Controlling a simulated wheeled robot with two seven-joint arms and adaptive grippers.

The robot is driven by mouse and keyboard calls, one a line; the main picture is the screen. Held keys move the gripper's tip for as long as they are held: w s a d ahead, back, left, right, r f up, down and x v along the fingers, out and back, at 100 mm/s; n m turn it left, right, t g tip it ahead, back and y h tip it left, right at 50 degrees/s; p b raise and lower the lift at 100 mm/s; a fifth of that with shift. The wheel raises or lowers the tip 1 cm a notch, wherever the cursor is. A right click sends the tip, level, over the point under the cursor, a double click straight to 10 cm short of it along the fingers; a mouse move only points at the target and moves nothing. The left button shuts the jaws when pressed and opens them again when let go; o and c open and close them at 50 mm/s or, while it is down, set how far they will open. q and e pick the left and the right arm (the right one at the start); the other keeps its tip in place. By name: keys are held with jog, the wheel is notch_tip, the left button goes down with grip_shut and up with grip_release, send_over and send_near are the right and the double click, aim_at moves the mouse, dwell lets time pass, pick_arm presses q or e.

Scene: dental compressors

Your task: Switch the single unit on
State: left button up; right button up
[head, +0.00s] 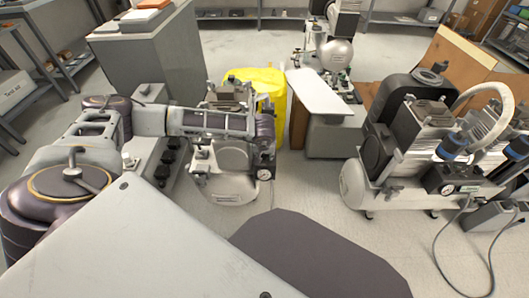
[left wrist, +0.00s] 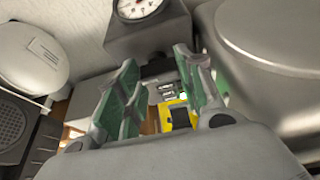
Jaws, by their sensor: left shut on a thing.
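The single unit is a compressor with a pale tank (head: 232,188) at the centre of the head view, partly hidden by my left arm. Its dial gauge (head: 264,174) faces me; a gauge on a dark box (left wrist: 147,35) shows at the top of the left wrist view. My left gripper (left wrist: 158,60) is at this box, its green-padded fingers on either side of a small dark part (left wrist: 160,72) below the gauge. It is shut on that part, whose shape is largely hidden. The fingertips are hard to make out in the head view. My right gripper is not in view.
A larger compressor (head: 354,184) stands to the right, its cable on the floor. A yellow bin (head: 270,82) and a grey cabinet with a white top (head: 318,94) stand behind the single unit. Another compressor (head: 335,52) is further back. Floor between the two front compressors is clear.

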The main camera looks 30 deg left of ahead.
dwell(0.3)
pick_arm(q)
jog(key=o, duration=1)
jog(key=shift+r, duration=0.1)
jog(key=shift+v, duration=5.95)
jog(key=shift+n, duration=0.3)
